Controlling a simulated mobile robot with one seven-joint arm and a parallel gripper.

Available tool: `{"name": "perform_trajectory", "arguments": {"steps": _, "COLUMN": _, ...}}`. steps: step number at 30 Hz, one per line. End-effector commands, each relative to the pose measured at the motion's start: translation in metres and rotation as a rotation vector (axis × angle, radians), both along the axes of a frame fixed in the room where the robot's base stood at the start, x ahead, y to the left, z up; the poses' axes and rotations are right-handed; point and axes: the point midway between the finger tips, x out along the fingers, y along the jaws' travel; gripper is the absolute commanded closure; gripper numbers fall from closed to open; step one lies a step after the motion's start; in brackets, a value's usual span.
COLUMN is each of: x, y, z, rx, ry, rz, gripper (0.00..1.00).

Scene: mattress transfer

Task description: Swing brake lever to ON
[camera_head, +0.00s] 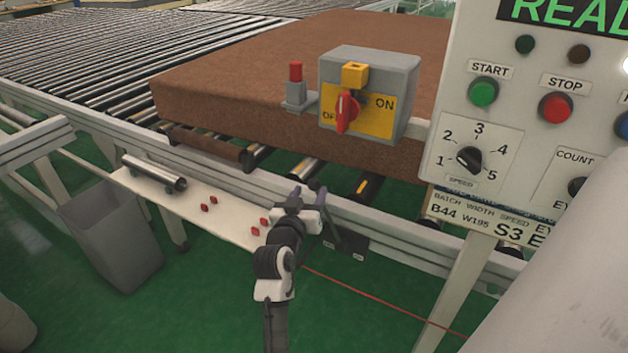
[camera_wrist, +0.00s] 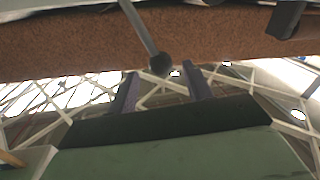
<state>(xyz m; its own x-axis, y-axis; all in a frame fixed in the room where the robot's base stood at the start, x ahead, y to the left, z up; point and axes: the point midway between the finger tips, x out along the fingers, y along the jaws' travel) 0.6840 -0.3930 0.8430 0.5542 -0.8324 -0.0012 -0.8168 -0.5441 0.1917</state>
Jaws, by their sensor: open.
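A lever shows in the wrist view as a grey rod ending in a dark round knob (camera_wrist: 160,64). The knob lies between the tips of my gripper's two fingers, or just past them; I cannot tell whether it touches either. In the head view my gripper (camera_head: 307,190) is open at the conveyor's front rail. A dark plate with small labels (camera_head: 348,246) sits on the rail just right of it. The labels are too small to read, and the lever there is mostly hidden by my gripper.
A grey switch box (camera_head: 398,80) with a red OFF/ON handle stands above the rail. A brown mattress (camera_head: 230,85) lies on the rollers behind. A control panel (camera_head: 520,140) stands at the right. A white shelf (camera_head: 225,218) and grey bin (camera_head: 112,235) are at the left.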

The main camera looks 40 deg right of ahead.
Motion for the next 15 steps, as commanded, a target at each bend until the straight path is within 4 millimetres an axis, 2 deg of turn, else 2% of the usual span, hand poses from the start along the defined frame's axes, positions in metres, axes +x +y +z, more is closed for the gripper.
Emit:
{"name": "perform_trajectory", "arguments": {"steps": 3, "x": 0.012, "y": -0.019, "z": 0.002, "rx": 0.0, "ry": 0.0, "rz": -0.002, "gripper": 0.5}}
{"name": "perform_trajectory", "arguments": {"steps": 6, "x": 0.019, "y": -0.029, "z": 0.001, "rx": -0.001, "ry": -0.001, "rz": 0.0, "gripper": 0.5}}
{"name": "perform_trajectory", "arguments": {"steps": 15, "x": 0.026, "y": -0.039, "z": 0.0, "rx": -0.001, "ry": 0.0, "rz": 0.001, "gripper": 0.5}}
